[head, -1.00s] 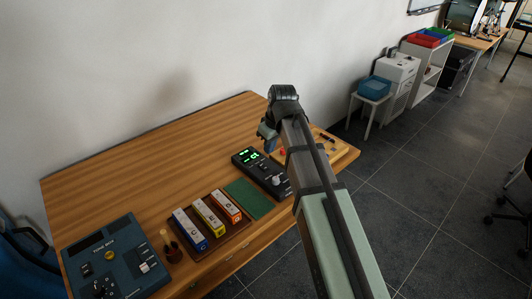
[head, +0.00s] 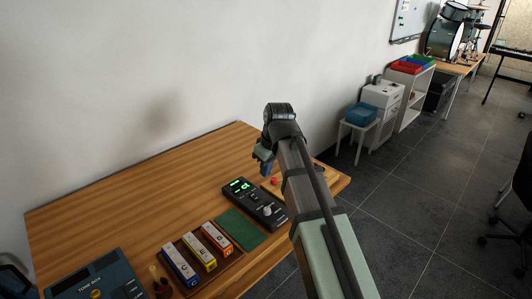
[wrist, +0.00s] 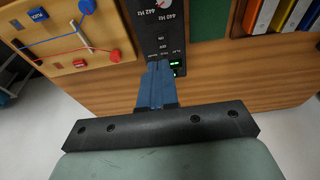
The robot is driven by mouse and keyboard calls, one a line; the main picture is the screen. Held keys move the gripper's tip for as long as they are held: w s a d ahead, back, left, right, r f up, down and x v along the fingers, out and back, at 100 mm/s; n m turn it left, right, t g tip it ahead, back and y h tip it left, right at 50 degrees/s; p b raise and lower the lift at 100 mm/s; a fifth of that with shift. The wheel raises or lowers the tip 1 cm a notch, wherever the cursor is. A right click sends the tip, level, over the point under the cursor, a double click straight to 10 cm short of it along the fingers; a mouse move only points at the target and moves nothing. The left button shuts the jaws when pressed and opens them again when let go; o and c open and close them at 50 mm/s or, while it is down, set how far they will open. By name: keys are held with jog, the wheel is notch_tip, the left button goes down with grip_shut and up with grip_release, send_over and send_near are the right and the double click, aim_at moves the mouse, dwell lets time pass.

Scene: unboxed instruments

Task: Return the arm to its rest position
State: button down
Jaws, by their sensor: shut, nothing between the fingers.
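My arm reaches over the wooden table in the head view, bent at the wrist. My gripper (head: 264,163) hangs above the table, near the far end of the black meter with the green display (head: 255,203). In the wrist view the two blue fingers of my gripper (wrist: 159,68) are together, with nothing between them. They appear over the edge of the meter (wrist: 157,35), with a gap I cannot judge.
A wooden board with coloured knobs (wrist: 72,35) lies beside the meter. A green mat (head: 240,229), several coloured bars (head: 180,263) and a tone box (head: 98,286) stand nearer the front. The table's back left (head: 130,195) is clear; a wall rises behind.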

jog(key=s+d+f, duration=0.1)
jog(key=f, duration=0.2)
jog(key=s+d+f+m+h, duration=0.1)
jog(key=d+f, duration=0.1)
jog(key=f, duration=0.1)
jog(key=s+d+f+g+h, duration=0.1)
jog(key=d+f, duration=0.1)
jog(key=f, duration=0.1)
jog(key=shift+s+d+f+m, duration=0.15)
jog(key=shift+s+m, duration=0.2)
jog(key=shift+m, duration=0.05)
jog(key=s+d+f+m+g+h, duration=0.1)
jog(key=s+d+f, duration=0.3)
jog(key=f, duration=0.4)
jog(key=s+d+f+m+g+h, duration=0.1)
jog(key=s+d+f+g, duration=0.2)
jog(key=f, duration=0.4)
jog(key=s+d+f+m+h, duration=0.1)
jog(key=s+d+f+h, duration=0.1)
jog(key=s+d+f, duration=0.35)
jog(key=s+f+m+g+y, duration=0.3)
jog(key=s+f+m+y, duration=0.1)
jog(key=s+f, duration=2.3)
jog(key=shift+f+g, duration=0.15)
jog(key=shift+g, duration=0.15)
jog(key=shift+d, duration=0.1)
